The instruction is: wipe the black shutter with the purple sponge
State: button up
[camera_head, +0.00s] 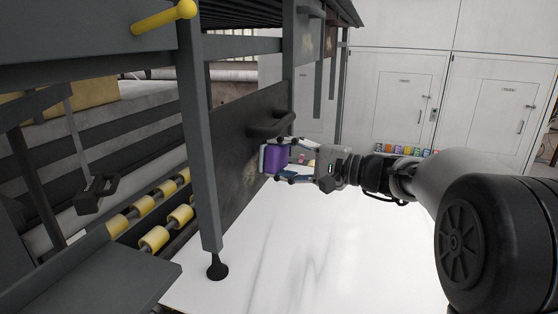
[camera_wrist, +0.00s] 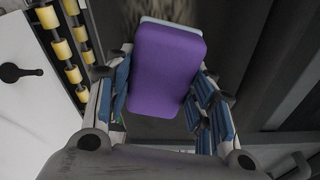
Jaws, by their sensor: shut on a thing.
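The purple sponge (camera_head: 276,159) has a pale layer on its far side. My gripper (camera_head: 277,160) is shut on it, with one finger on each side. In the wrist view the sponge (camera_wrist: 166,62) fills the space between the blue-padded fingers of my gripper (camera_wrist: 160,95). The black shutter (camera_head: 236,150) is a dark upright panel with a handle (camera_head: 270,125) near its right edge. The pale side of the sponge faces the shutter, close to its lower right part below the handle. I cannot tell if they touch. A brownish smudge (camera_wrist: 125,15) shows on the dark surface beyond the sponge.
A grey post (camera_head: 200,140) with a black foot (camera_head: 216,268) stands left of the shutter. Yellow rollers (camera_head: 155,238) lie further left. A yellow-handled bar (camera_head: 165,17) sticks out above. White cabinets (camera_head: 405,95) stand behind. The white floor (camera_head: 300,250) below my gripper is clear.

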aim_at(278, 166)
jog(key=shift+w+d+p, duration=0.15)
jog(key=shift+w+d, duration=0.1)
jog(key=shift+w, duration=0.4)
jog(key=shift+w+d+p, duration=0.15)
jog(key=shift+w+d, duration=0.1)
jog(key=shift+w, duration=0.4)
jog(key=shift+w+d+p, duration=0.15)
jog(key=shift+w+d, duration=0.1)
jog(key=shift+w, duration=0.4)
jog(key=shift+f, duration=0.1)
jog(key=shift+s+a+b, duration=0.1)
jog(key=shift+b, duration=0.25)
